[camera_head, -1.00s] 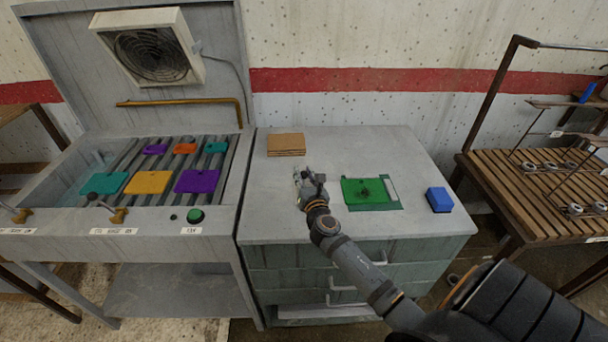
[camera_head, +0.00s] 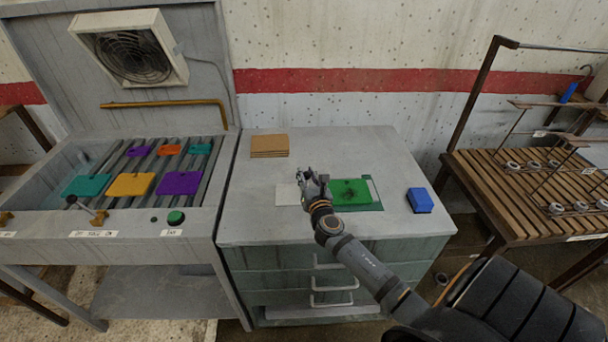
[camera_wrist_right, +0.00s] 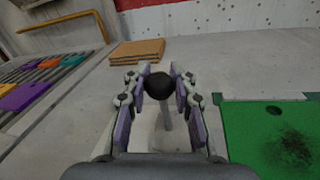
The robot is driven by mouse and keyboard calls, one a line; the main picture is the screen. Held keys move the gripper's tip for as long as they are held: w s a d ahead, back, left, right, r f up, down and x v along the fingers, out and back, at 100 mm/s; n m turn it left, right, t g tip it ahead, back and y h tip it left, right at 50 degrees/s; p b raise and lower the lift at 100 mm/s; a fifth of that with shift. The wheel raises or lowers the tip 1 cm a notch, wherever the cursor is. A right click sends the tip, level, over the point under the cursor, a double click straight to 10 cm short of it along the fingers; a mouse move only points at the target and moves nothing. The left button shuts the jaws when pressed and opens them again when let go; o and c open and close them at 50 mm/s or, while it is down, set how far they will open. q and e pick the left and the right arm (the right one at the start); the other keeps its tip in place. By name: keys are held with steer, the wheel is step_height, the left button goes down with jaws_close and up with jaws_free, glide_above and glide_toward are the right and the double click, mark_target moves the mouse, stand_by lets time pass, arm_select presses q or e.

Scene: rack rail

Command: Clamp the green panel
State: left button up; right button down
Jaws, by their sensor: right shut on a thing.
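The green panel (camera_head: 352,190) lies flat on the grey cabinet top, on a darker base that shows at its right and front edges. In the right wrist view the panel (camera_wrist_right: 262,120) is at the right, with a small hole and a dark smudge. My right gripper (camera_head: 311,176) is just left of the panel and above the top. In the right wrist view its fingers (camera_wrist_right: 160,88) are closed around a black ball knob (camera_wrist_right: 158,86) with a pale stem below. My left gripper is out of view.
A pale flat plate (camera_head: 288,194) lies left of my right gripper. A brown cardboard stack (camera_head: 269,146) is behind, and a blue block (camera_head: 420,200) lies to the right. A tray of rollers with coloured panels (camera_head: 131,184) stands left. A wooden slatted table (camera_head: 500,190) stands right.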

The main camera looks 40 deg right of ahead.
steer(key=c, duration=1.5)
jaws_free()
steer(key=shift+f, duration=0.2)
steer(key=shift+o, duration=1.1)
steer(key=shift+s+d, duration=0.2)
steer(key=shift+d, duration=0.05)
steer(key=shift+o, duration=1.1)
steer(key=shift+d, duration=0.1)
steer(key=shift+r, duration=0.1)
steer(key=shift+s+a, duration=0.15)
steer(key=shift+a, duration=0.15)
steer(key=v, duration=1.1)
steer(key=shift+s, duration=0.35)
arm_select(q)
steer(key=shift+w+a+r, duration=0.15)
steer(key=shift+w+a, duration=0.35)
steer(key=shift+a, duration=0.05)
